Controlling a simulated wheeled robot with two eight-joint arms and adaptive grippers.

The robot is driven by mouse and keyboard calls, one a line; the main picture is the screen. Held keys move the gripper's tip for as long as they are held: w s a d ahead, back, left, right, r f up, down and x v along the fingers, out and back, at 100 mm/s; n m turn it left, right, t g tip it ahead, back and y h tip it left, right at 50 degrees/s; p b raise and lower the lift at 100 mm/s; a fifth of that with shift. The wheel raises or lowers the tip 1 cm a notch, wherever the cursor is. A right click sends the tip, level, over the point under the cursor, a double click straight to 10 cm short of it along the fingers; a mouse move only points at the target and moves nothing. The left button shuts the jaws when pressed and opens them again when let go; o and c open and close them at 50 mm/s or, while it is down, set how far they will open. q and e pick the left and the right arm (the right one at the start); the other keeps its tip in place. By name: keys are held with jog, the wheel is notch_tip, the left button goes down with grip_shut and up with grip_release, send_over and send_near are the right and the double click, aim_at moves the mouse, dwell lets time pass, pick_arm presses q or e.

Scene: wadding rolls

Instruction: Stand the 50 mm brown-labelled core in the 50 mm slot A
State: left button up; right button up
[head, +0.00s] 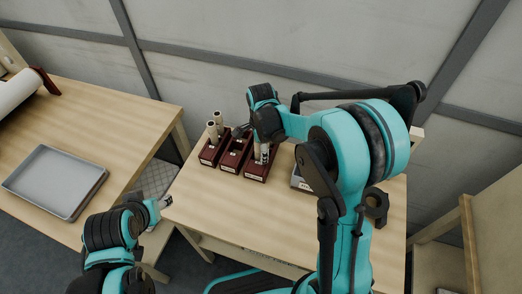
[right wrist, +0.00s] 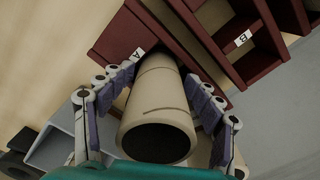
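A cream-tan hollow core (right wrist: 158,100) lies between the purple-padded fingers of my right gripper (right wrist: 163,88) in the right wrist view, its dark open end facing the camera. The pads touch or nearly touch its sides. No brown label shows clearly. Its far end reaches the dark red rack with the slot marked A (right wrist: 138,54); I cannot tell how deep it sits. In the head view my right gripper (head: 262,151) is over the rightmost dark red rack (head: 258,173), with the core mostly hidden. My left gripper (head: 164,202) is low at the table's left edge, apparently empty.
A grey tray (head: 55,182) lies on the left table. A grey item (head: 298,182) is partly hidden by my right arm. The front of the centre table is clear.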

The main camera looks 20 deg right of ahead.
jog(key=shift+r, duration=0.15)
notch_tip(320, 180, up, 12)
jog(key=shift+f, duration=0.1)
dwell(0.3)
jog(key=shift+s+f, duration=0.1)
